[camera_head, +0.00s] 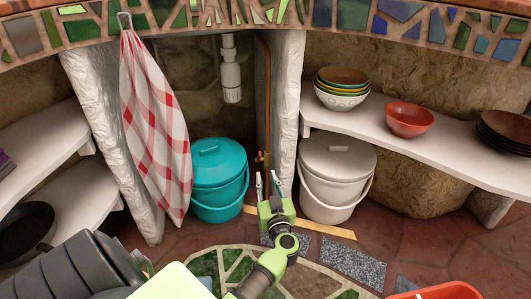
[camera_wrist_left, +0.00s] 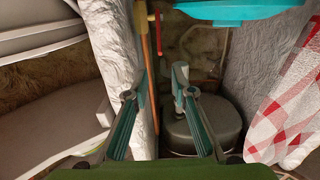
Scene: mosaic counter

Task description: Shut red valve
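The red valve (camera_wrist_left: 153,18) is a small red handle on the copper pipe near the top of the left wrist view. In the head view the valve (camera_head: 259,157) is small and sits low on the copper pipe (camera_head: 265,100), between the two buckets. My left gripper (camera_head: 268,181) is in front of and below it, fingers toward the pipe. In the left wrist view the gripper (camera_wrist_left: 161,82) is open and empty, with the valve beyond its fingertips and apart from them. My right gripper is not in view.
A teal bucket (camera_head: 218,170) stands left of the pipe and a white bucket (camera_head: 337,165) right of it. A checked towel (camera_head: 150,110) hangs at the left. White columns flank the niche. A white drain pipe (camera_head: 231,75) hangs above. Bowls (camera_head: 410,118) stand on the right shelf.

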